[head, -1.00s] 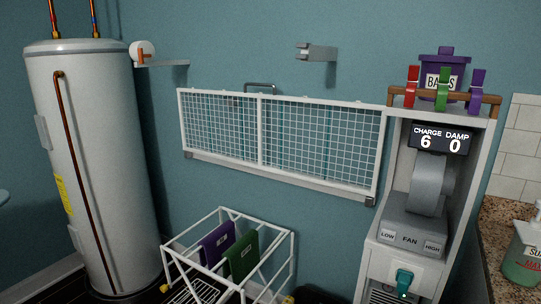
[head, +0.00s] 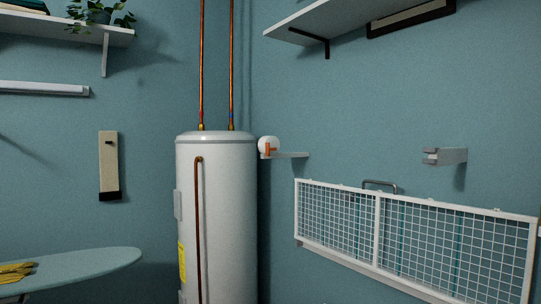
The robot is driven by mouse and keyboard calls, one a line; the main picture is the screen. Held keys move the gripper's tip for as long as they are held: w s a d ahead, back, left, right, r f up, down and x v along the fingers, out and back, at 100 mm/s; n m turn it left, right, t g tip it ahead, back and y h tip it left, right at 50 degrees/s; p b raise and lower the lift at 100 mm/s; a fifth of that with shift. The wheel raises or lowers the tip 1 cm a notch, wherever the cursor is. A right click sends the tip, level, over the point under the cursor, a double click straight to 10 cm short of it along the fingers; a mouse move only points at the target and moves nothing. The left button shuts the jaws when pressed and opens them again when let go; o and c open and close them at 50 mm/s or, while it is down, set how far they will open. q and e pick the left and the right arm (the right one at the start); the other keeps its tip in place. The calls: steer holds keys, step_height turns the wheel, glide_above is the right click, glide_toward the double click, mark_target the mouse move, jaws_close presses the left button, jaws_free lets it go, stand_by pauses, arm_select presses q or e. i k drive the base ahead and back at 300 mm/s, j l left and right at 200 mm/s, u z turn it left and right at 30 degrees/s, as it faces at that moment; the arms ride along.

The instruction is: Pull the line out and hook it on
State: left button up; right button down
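A small white round reel with an orange-brown tab (head: 268,147) sits on a small wall bracket (head: 290,155) just right of the water heater in the head view; it may be the line's reel. No drawn-out line shows. A grey bracket with a notched left end (head: 445,156) sticks out from the wall farther right, above the wire rack; it may be the hook. Neither of my grippers is in view.
A tall white water heater (head: 217,220) with copper pipes stands in the corner. A folded white wire rack (head: 415,240) hangs on the right wall. An ironing board (head: 80,270) with yellow gloves (head: 15,271) is at lower left. Shelves (head: 340,25) are above.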

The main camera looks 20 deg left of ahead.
mark_target(268, 150)
steer(key=i+j, duration=0.25)
steer(key=j, duration=0.15)
steer(key=i+j+z, duration=0.15)
steer(key=j, duration=0.25)
steer(key=i+j, duration=0.3)
steer(key=j+z, duration=0.05)
steer(key=j, duration=0.05)
